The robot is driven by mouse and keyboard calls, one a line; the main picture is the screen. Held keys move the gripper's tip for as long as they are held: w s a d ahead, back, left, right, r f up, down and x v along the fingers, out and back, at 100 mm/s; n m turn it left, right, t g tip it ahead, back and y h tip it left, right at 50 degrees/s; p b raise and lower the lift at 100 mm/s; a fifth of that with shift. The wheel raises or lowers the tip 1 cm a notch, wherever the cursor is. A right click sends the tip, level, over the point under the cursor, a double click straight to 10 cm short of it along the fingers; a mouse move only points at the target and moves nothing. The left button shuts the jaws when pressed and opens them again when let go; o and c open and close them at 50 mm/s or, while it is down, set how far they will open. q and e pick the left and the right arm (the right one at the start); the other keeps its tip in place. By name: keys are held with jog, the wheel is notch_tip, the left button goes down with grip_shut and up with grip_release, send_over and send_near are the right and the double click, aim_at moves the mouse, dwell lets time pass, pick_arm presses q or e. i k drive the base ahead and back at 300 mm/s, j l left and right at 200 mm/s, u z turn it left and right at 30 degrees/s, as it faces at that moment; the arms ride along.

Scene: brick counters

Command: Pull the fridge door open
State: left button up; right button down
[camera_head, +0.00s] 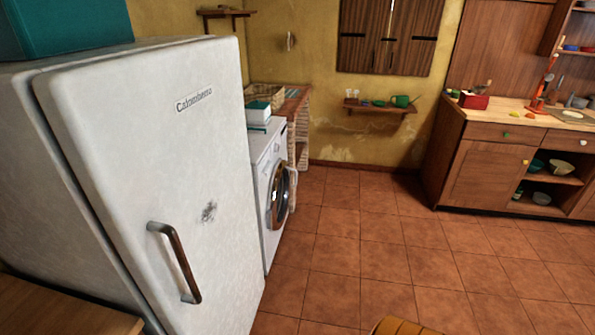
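The white fridge (80,195) stands at the left, close to the camera. Its door (150,130) faces right and looks shut against the body, with a dark seam along the left edge. Neither of my grippers is in view.
A white washing machine (268,170) stands beyond the fridge. A wooden surface (65,305) is at the bottom left. A ribbed orange-brown object (400,327) is cut off at the bottom edge. The tiled floor (370,245) in the middle is clear.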

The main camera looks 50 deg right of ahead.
aim_at(155, 140)
jog(key=z, duration=1.1)
